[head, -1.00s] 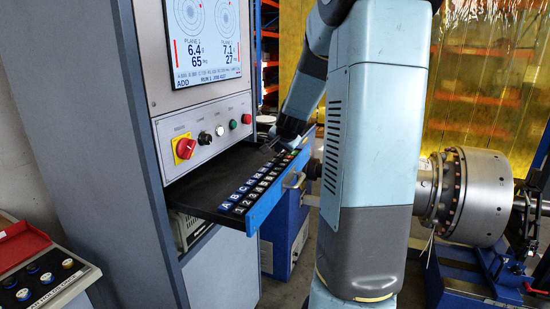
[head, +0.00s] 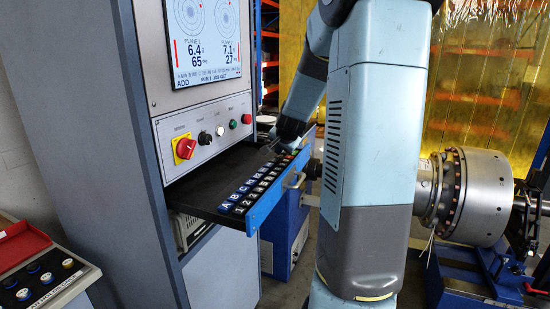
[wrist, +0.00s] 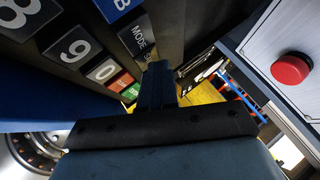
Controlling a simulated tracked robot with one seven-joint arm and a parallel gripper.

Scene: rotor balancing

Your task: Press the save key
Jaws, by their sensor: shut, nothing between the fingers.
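The keyboard (head: 204,192) is a black pull-out tray with a blue front edge, carrying rows of dark lettered keys. My gripper (head: 270,150) is over its far end in the head view. In the wrist view my gripper (wrist: 158,70) is shut and empty, its fingertips close to the MODE key (wrist: 136,38). Just past that key, a dark key (wrist: 147,57) with white marking is partly hidden by the fingertips; I cannot read it as the save key. Whether the fingertips touch a key cannot be told.
Number keys, a red key (wrist: 121,82) and a green key (wrist: 131,92) lie beside the fingers. A red button (wrist: 291,69) is on the cabinet panel at right. The screen (head: 207,38) stands above the tray. A metal rotor (head: 478,196) is at right.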

